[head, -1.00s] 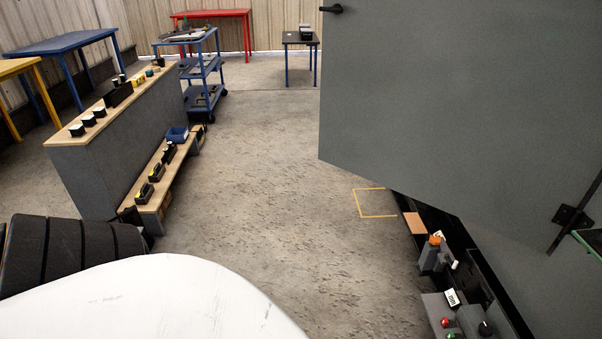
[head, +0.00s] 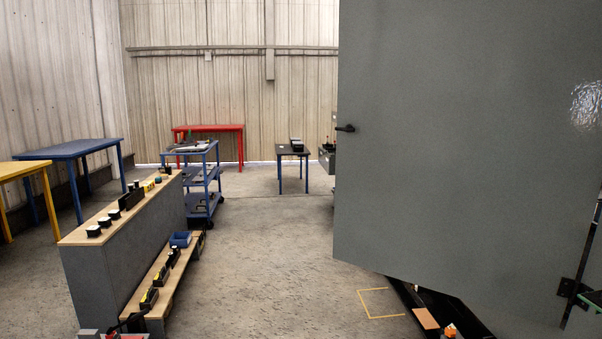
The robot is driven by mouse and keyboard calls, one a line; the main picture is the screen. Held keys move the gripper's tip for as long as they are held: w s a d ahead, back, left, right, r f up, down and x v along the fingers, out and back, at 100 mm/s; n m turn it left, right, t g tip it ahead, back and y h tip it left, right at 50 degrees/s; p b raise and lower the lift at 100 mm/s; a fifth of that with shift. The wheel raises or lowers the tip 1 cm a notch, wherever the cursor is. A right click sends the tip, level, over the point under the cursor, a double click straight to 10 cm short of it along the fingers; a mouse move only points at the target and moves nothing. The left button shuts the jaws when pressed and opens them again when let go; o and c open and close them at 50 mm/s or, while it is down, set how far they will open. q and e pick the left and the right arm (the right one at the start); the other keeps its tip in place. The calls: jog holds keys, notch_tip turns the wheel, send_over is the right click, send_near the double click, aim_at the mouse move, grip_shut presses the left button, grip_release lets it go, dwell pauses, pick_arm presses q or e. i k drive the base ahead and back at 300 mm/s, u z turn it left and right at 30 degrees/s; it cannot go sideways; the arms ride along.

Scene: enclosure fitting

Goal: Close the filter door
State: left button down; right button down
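A large grey door (head: 465,150) fills the right side of the head view and is the only door I see. It stands swung out over the floor, with a small black handle (head: 345,128) near its left edge. A black hinge (head: 573,288) shows low at its right side. No label marks it as the filter door, so I cannot tell whether it is that one. What lies behind it is mostly hidden. Neither of my grippers is in view.
A grey bench (head: 125,235) with a wooden top and small parts stands at left, with a low shelf beside it. The middle floor (head: 265,255) is clear.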

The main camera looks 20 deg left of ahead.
aim_at(469, 169)
jog(key=u, duration=0.7)
jog(key=i, duration=1.85)
jog(key=z, duration=0.75)
